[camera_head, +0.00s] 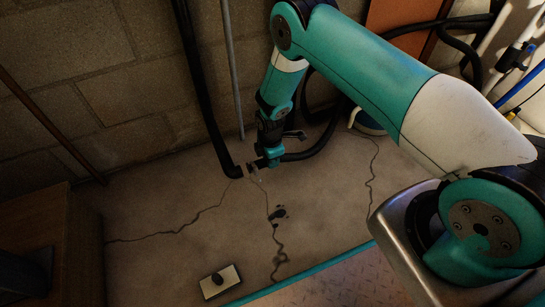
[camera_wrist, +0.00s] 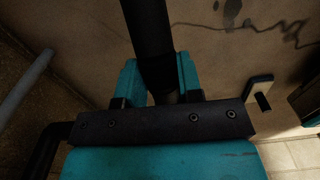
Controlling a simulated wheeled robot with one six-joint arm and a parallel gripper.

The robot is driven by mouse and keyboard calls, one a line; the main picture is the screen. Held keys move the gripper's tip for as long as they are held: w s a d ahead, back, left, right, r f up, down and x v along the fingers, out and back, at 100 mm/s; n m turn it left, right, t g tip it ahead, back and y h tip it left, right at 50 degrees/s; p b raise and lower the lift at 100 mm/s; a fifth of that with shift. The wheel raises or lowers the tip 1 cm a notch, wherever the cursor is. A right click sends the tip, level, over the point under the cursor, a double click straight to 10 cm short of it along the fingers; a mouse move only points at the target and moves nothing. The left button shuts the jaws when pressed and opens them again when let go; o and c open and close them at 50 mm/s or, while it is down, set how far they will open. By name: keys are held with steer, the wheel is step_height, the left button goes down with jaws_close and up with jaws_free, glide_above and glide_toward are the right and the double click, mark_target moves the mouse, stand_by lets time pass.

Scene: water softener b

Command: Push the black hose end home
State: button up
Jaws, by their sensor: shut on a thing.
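The black hose (camera_head: 305,153) curves across the floor from the right to my gripper (camera_head: 262,163), low beside the wall. In the wrist view the hose (camera_wrist: 146,30) comes down from the top edge and passes between the teal jaws. My gripper (camera_wrist: 160,95) is shut on it, near its end. The hose end itself is hidden behind the dark gripper bar. In the head view a thick black pipe (camera_head: 200,90) comes down the wall and bends at an elbow (camera_head: 232,171) just left of my gripper. I cannot tell whether the hose end touches anything.
A thin grey conduit (camera_head: 232,70) runs down the wall behind my gripper. A wooden box (camera_head: 60,240) stands at the left. A small pale block with a dark knob (camera_head: 220,282) lies on the floor in front. The cracked floor (camera_head: 160,210) between is mostly clear.

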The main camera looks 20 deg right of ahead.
steer(key=shift+a, duration=1.05)
steer(key=shift+a, duration=0.15)
steer(key=o, duration=1)
steer(key=shift+r, duration=0.1)
step_height(320, 180, up, 17)
steer(key=p, duration=0.8)
steer(key=shift+r, duration=0.1)
steer(key=shift+r, duration=0.1)
